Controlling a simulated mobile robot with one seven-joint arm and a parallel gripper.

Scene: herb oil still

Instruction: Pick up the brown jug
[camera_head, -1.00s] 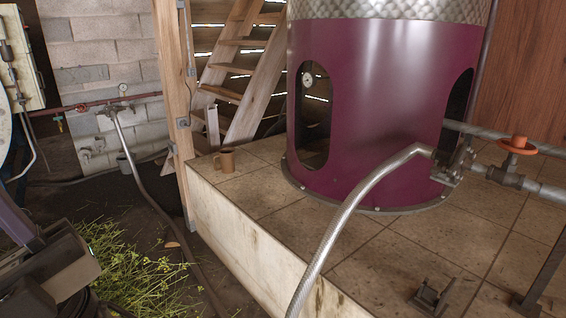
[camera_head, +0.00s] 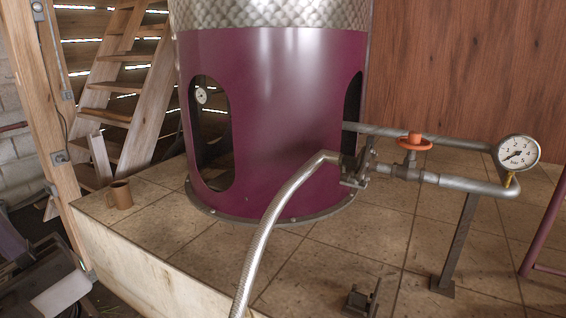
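The brown jug (camera_head: 121,194) stands upright on the tiled platform at the left, close to the platform's left corner. It is small and mug-like, with a handle on its left side. It stands left of the purple still and apart from it. At the lower left is a dark and grey piece of equipment (camera_head: 48,285) that may be part of my arm; I cannot tell. No gripper fingers show clearly, so the gripper's state is not visible.
The purple still (camera_head: 275,120) stands on the tiled platform (camera_head: 165,225). A metal hose (camera_head: 268,225) curves down over the platform's front edge. A pipe with an orange valve (camera_head: 412,141) and a gauge (camera_head: 518,153) are at right. A wooden post (camera_head: 50,110) and stairs (camera_head: 128,95) stand behind.

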